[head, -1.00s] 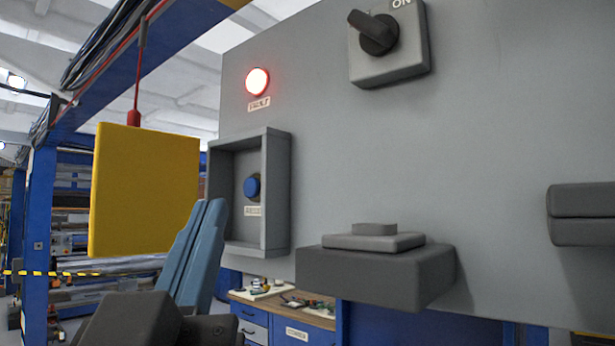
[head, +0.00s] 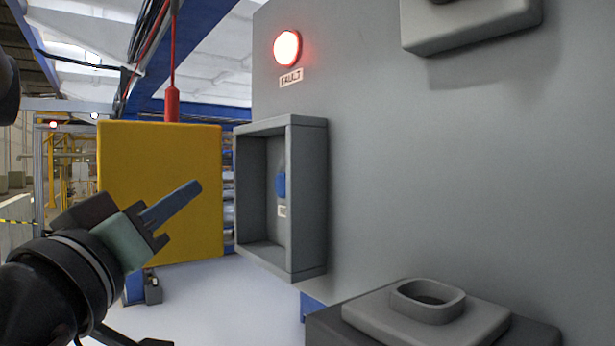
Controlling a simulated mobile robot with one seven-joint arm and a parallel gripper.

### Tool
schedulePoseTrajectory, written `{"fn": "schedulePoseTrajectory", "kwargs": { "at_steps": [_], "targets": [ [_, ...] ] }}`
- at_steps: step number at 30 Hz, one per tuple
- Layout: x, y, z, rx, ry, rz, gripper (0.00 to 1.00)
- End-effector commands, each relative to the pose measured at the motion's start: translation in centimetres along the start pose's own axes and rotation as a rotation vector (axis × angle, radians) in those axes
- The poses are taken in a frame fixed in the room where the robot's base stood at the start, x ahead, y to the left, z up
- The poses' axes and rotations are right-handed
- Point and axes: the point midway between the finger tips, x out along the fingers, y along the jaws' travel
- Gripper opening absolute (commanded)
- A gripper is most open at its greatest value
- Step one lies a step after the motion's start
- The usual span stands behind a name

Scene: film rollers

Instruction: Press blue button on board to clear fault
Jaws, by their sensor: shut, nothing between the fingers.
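The blue button (head: 281,183) sits on the grey board (head: 420,190), inside a raised grey frame (head: 308,200) that is open at the front. A small label is below the button, too small to read. The red fault lamp (head: 287,48) above is lit, with a "FAULT" label (head: 291,78) under it. My gripper (head: 195,188) is shut and empty, left of the frame and apart from it. Its blue fingers point up and right, towards the frame's open side. It shows in front of the yellow panel.
A yellow panel (head: 160,150) hangs on a red cable (head: 172,60) left of the frame. A grey ledge (head: 480,325) with a ring-shaped piece (head: 428,300) juts from the board at lower right. A grey switch box (head: 470,28) is at the top.

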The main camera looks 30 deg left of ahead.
Motion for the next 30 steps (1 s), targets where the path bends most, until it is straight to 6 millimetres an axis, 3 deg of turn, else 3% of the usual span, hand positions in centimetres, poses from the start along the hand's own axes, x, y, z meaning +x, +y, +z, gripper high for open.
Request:
{"fn": "schedulePoseTrajectory", "kwargs": {
  "at_steps": [13,30],
  "targets": [
    [0.5,0.4,0.4,0.0,-0.002,0.002,0.0],
    [5.5,4.0,4.0,-0.001,-0.001,0.002,0.0]
  ]
}}
